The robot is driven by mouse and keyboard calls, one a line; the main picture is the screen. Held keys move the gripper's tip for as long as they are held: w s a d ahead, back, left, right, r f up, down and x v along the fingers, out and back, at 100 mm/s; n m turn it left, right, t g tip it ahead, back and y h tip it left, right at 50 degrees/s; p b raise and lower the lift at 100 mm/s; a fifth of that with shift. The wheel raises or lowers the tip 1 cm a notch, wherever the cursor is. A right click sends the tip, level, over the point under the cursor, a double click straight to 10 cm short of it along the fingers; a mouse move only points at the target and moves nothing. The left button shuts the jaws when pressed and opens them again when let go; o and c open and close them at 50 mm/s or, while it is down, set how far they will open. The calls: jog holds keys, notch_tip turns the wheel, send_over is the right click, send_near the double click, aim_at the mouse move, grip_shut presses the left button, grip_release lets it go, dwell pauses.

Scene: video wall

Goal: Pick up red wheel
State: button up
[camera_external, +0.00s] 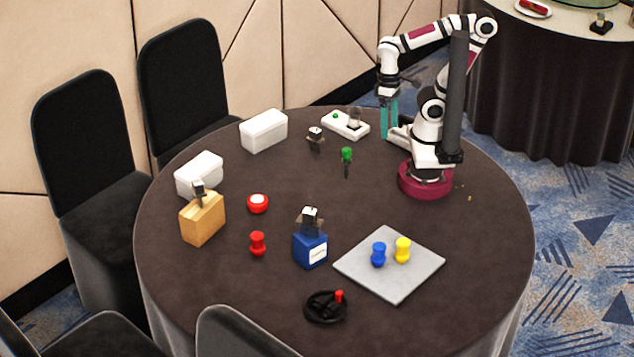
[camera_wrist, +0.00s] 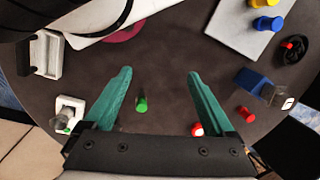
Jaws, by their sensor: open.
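A small round red piece with a white top (camera_external: 258,203) sits on the dark table, left of centre; I take it as the red wheel. My gripper (camera_external: 390,136) has teal fingers, open and empty, pointing down at the table's back right, far from both. In the wrist view my gripper (camera_wrist: 159,73) has its fingers wide apart.
A red peg (camera_external: 258,244) stands near the round red piece. A blue box (camera_external: 310,249), wooden block (camera_external: 203,219), white boxes (camera_external: 264,131) and green-topped piece (camera_external: 346,157) stand around. A grey plate (camera_external: 388,284) bears blue and yellow pegs. The table's middle is mostly clear.

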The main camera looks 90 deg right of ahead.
jog(key=shift+o, duration=0.5)
jog(key=w+d+f+n+h, duration=0.1)
jog(key=w+d+n+h, duration=0.1)
jog(key=w+n+h, duration=0.1)
jog(key=w+d+f+n+h, duration=0.2)
jog(key=w+n+h, duration=0.2)
jog(key=n, duration=0.3)
jog(key=w+d+f+n+h, duration=0.1)
jog(key=w+d+n+h, duration=0.2)
jog(key=n, duration=0.3)
jog(key=shift+w+d+f+t+h, duration=0.1)
jog(key=shift+w+f+t+h, duration=0.1)
jog(key=shift+w+h, duration=0.2)
jog(key=shift+w+f+t+h, duration=0.1)
jog(key=shift+w+t+h, duration=0.1)
jog(key=shift+w+h, duration=0.15)
jog(key=w+a+f+n+t+h, duration=0.1)
jog(key=w+a+f+n+t, duration=0.1)
jog(key=w+a+n+t, duration=0.35)
jog(key=n+t+y, duration=0.5)
jog(key=n+t, duration=0.1)
jog(key=n, duration=0.9)
send_near(266, 203)
jog(key=x, duration=1.1)
jog(key=shift+d+f, duration=0.1)
jog(key=shift+d, duration=0.05)
jog(key=c, duration=1.4)
